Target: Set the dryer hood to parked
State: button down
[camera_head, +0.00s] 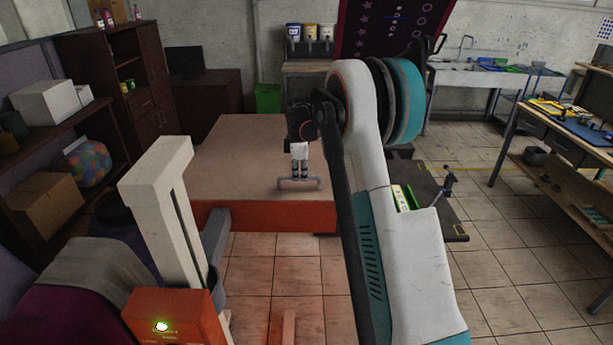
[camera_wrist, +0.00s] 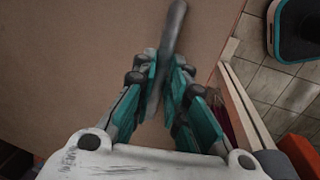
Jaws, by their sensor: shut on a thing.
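The dryer hood (camera_head: 240,150) is a broad flat panel with a dull brown top and an orange front side. A grey bar handle (camera_head: 286,185) stands at its near edge. In the wrist view the handle (camera_wrist: 174,35) runs between the teal fingers of my gripper (camera_wrist: 168,80), over the brown top. My gripper (camera_head: 300,172) reaches down to the handle in the head view and is shut on it. Part of the hood's right side is hidden behind my arm.
A white post (camera_head: 165,200) with an orange control box (camera_head: 175,315) and a lit green button stands at the near left. Shelves (camera_head: 65,150) line the left wall. A workbench (camera_head: 565,125) stands at right. Tiled floor (camera_head: 505,235) lies open at the lower right.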

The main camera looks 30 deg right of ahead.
jog(key=shift+w+a+r, duration=0.1)
jog(key=shift+w+r, duration=0.05)
jog(key=shift+w, duration=0.15)
jog(key=c, duration=1.8)
grip_release()
jog(key=shift+o, duration=1)
jog(key=shift+w+a+f, duration=0.15)
jog(key=shift+w+f, duration=0.05)
jog(key=shift+w, duration=0.05)
jog(key=shift+s, duration=0.1)
jog(key=shift+s+r, duration=0.1)
jog(key=shift+r, duration=0.1)
notch_tip(320, 180, up, 12)
jog(key=s+a, duration=0.1)
jog(key=s, duration=0.1)
jog(key=shift+f, duration=0.2)
